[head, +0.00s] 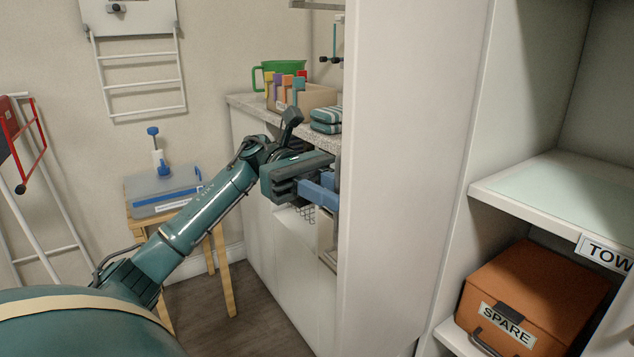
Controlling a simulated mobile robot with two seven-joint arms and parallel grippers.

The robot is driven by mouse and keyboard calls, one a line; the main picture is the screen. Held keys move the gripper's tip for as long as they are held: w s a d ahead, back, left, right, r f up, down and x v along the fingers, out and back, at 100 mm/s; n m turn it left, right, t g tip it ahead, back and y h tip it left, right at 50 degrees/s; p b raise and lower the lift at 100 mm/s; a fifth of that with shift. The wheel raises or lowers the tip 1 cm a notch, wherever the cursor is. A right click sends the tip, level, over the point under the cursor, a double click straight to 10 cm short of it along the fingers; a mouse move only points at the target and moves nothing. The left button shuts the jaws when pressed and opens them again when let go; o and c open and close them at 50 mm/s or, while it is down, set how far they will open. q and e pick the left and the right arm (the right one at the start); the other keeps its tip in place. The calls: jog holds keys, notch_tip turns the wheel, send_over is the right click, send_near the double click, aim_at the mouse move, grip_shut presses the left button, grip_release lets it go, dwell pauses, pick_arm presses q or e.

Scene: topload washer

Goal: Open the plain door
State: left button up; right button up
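A white cabinet with plain, unlabelled fronts (285,264) stands under the speckled counter. I cannot tell for certain which front is the plain door. My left gripper (325,192) reaches in from the left, in front of the upper part of the cabinet just below the counter edge. Its blue fingers point right, toward a thin upright grey bar beside the tall white panel (405,150). The fingertips are partly hidden, so I cannot tell whether they are open, shut or touching anything. My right gripper is not in view.
The tall panel stands close right of my gripper. A shelf unit (520,205) at right holds an orange SPARE box (535,295).

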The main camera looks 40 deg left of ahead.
pick_arm(q)
jog(key=w+a+p, duration=0.1)
jog(key=a, duration=1.1)
jog(key=shift+w+a, duration=0.25)
jog(key=shift+w, duration=0.1)
